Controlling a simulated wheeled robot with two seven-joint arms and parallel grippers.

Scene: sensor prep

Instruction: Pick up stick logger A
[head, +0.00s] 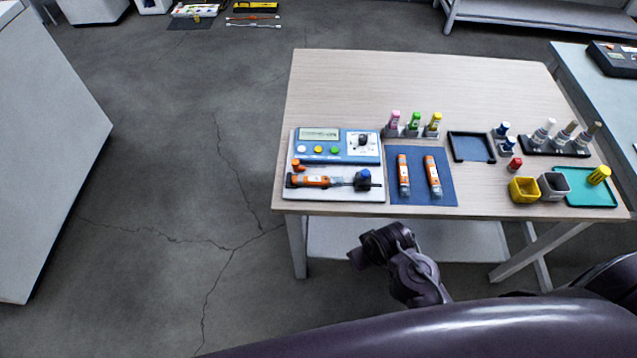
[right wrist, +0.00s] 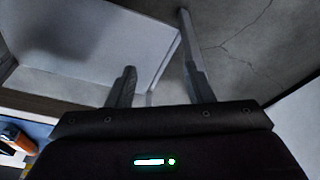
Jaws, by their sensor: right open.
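Two orange-and-white stick loggers lie side by side on a blue mat (head: 420,198) on the table: a left one (head: 403,175) and a right one (head: 432,177). A longer orange-and-black device (head: 312,181) lies along the front of a white and blue instrument base. I cannot read which stick is A. My right gripper (right wrist: 157,45) is open and empty in the right wrist view, its fingers apart. An orange item (right wrist: 14,140) shows at that view's lower left edge; I cannot tell which. My left gripper is not in view.
The instrument (head: 340,145) with display and buttons stands left of the mat. Coloured bottles, a dark tray (head: 471,147), a yellow bin (head: 523,190), a grey bin (head: 553,187) and a teal tray (head: 590,200) stand further right. The table's back (head: 400,75) is clear.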

